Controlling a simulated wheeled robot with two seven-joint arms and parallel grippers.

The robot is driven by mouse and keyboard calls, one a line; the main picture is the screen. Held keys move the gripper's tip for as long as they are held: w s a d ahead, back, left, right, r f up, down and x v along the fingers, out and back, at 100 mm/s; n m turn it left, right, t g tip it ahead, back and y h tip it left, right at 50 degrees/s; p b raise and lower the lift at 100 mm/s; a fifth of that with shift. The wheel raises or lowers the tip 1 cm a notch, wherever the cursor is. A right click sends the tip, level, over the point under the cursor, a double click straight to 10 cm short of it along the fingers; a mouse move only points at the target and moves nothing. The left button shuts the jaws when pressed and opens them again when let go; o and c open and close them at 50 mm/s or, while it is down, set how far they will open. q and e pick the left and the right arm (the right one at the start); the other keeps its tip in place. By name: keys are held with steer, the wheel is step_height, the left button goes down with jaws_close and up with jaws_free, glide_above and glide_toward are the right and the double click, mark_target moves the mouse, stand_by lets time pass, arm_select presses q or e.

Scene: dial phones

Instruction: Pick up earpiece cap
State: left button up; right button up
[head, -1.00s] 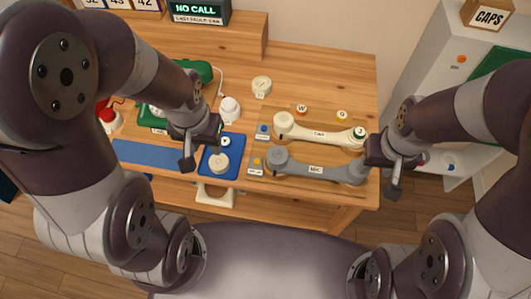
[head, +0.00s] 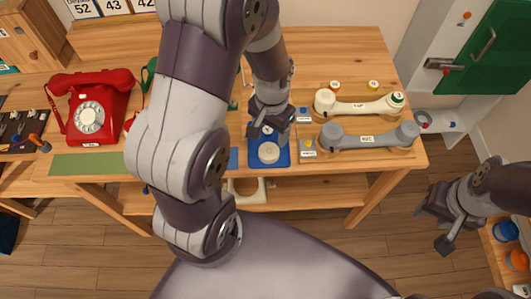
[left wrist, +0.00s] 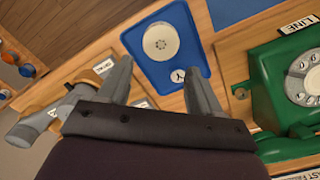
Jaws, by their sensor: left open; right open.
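A cream round cap with small holes (head: 268,152) lies flat on a small blue tray (head: 282,160) at the table's front edge. The left wrist view also shows the cap (left wrist: 160,41) on the blue tray (left wrist: 133,38). My left gripper (head: 269,131) is open and empty above the tray's back part, just behind the cap. In the left wrist view its fingers (left wrist: 157,82) are apart, with the cap beyond their tips and not between them. My right gripper (head: 432,229) is open and empty, off the table's front right edge.
A cream handset (head: 358,107) and a grey handset (head: 368,137) lie right of the tray. A red dial phone (head: 90,115) stands at the left. A green phone (left wrist: 285,85) stands near the tray, mostly hidden by my left arm in the head view.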

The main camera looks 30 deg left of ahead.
mark_target(269, 151)
arm_select(q)
steer(key=f, duration=0.8)
steer(key=shift+s+b, duration=0.25)
steer(key=shift+b, duration=0.05)
steer(key=shift+s+a, duration=0.1)
steer(key=shift+c, duration=0.5)
steer(key=c, duration=0.5)
